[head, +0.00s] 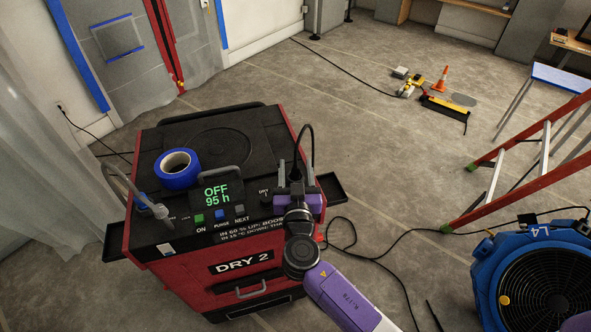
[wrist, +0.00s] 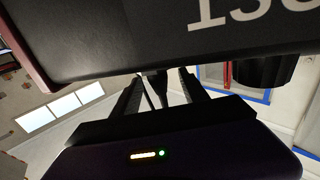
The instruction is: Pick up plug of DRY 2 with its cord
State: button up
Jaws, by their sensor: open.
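The red DRY 2 machine (head: 238,268) with a black top stands at the centre left in the head view. My gripper (head: 297,166) is at the right edge of its top, with its fingers apart. A dark plug (head: 296,173) appears between the fingers, and a black cord (head: 309,128) arcs above it and drops to the right. In the wrist view a dark plug-like piece (wrist: 154,86) stands between the open fingers of my gripper (wrist: 160,77). I cannot tell whether either finger touches it.
Blue tape (head: 177,169) and a lit display reading OFF, 95 h (head: 217,193) are on the machine's top. A bent grey hose (head: 125,180) stands at its left. A blue fan (head: 530,270) and a red ladder (head: 535,180) stand right. A black cable crosses the floor between.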

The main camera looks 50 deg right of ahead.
jog(key=shift+p+x, duration=0.3)
jog(key=shift+x, duration=1.15)
jog(key=shift+c, duration=0.2)
grip_shut()
jog(key=shift+r, duration=0.15)
